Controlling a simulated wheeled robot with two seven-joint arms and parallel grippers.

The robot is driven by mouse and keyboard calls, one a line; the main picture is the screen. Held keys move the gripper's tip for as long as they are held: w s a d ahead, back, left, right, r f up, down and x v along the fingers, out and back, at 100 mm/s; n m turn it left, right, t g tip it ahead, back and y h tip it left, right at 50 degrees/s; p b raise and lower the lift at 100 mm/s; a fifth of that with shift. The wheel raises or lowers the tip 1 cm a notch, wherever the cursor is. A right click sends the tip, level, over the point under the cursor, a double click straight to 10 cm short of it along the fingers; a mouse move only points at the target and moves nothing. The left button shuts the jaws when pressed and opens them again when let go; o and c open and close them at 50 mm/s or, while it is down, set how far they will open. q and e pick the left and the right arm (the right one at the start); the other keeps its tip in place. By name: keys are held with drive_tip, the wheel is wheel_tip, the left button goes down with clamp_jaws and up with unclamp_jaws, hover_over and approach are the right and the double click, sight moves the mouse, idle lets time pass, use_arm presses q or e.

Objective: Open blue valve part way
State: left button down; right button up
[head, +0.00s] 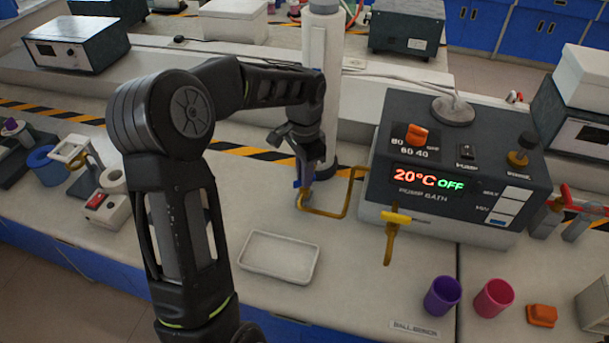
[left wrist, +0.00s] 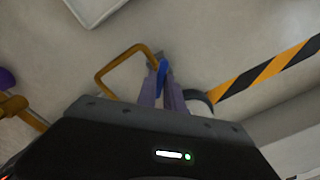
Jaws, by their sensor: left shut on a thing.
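The blue valve handle (left wrist: 162,76) shows in the left wrist view as a small blue piece between my gripper fingers. In the head view only a sliver of blue shows beside the gripper. My left gripper (head: 303,184) reaches down to the end of the bent brass pipe (head: 345,200) left of the pump bath. In the left wrist view the left gripper (left wrist: 159,72) is shut on the blue handle, and the brass pipe (left wrist: 108,67) loops beside it. The fingers hide much of the handle, so its angle is hard to tell. My right gripper is not in view.
The pump bath (head: 455,155) reads 20°C and OFF. A yellow-handled tap (head: 395,220) sticks out of its front. A white tray (head: 279,257) lies in front of the gripper. A white column (head: 322,70) stands close behind. Purple (head: 443,296) and pink (head: 494,298) cups stand right.

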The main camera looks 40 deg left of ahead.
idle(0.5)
use_arm(q)
drive_tip(key=c, duration=1.5)
unclamp_jaws()
drive_tip(key=shift+o, duration=0.2)
drive_tip(key=shift+r, duration=0.15)
wheel_tip(320, 180, up, 8)
drive_tip(key=shift+f+b, duration=0.2)
drive_tip(key=shift+b, duration=0.1)
